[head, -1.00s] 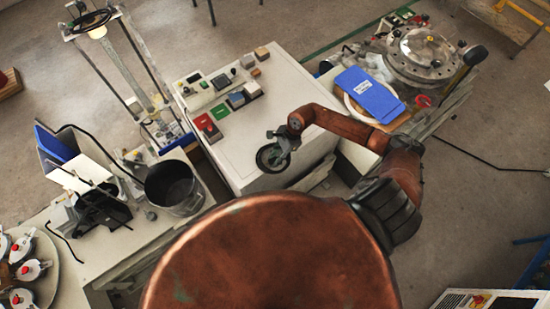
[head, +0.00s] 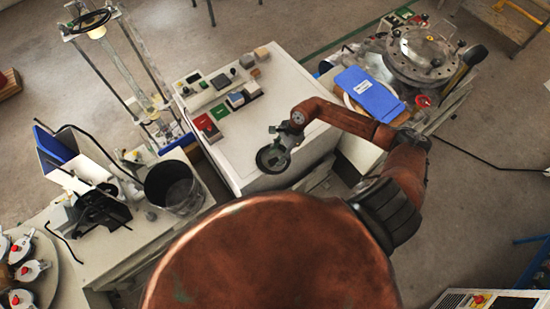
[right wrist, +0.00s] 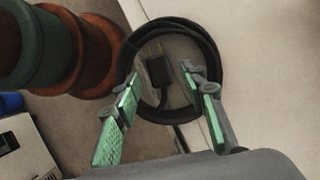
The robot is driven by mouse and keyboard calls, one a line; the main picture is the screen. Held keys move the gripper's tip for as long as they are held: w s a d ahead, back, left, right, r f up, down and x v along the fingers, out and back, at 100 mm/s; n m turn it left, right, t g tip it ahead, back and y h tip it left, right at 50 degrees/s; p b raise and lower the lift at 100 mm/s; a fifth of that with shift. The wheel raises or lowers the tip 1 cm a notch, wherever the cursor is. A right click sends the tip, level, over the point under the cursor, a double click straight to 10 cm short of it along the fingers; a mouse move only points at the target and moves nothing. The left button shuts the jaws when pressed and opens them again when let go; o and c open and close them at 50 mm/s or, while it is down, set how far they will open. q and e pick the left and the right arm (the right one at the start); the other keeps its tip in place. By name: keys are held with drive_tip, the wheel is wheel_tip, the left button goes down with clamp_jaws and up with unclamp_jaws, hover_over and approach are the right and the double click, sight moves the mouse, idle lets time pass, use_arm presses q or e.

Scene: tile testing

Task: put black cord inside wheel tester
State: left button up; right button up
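A coiled black cord (head: 261,166) lies on the front part of the white bench, and its ring also shows in the right wrist view (right wrist: 211,45). A black plug with pins sits inside the coil. My right gripper (head: 277,147) is over the coil in the head view. In the right wrist view the gripper (right wrist: 161,90) has its two green-padded fingers spread apart, with the coil beyond and between them; I cannot tell whether they touch it. A tall metal frame with a black handwheel (head: 90,22) stands at upper left; I cannot tell whether it is the wheel tester. My left gripper is out of view.
Small blocks and red and green pads (head: 205,123) lie on the left of the white bench (head: 290,95). A dark bucket (head: 173,187) stands to its left. A blue folder (head: 369,93) and a round metal machine (head: 422,52) are at the right.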

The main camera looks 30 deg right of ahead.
drive_tip(key=v, duration=0.9)
drive_tip(key=shift+b, duration=0.35)
drive_tip(key=shift+r, duration=0.1)
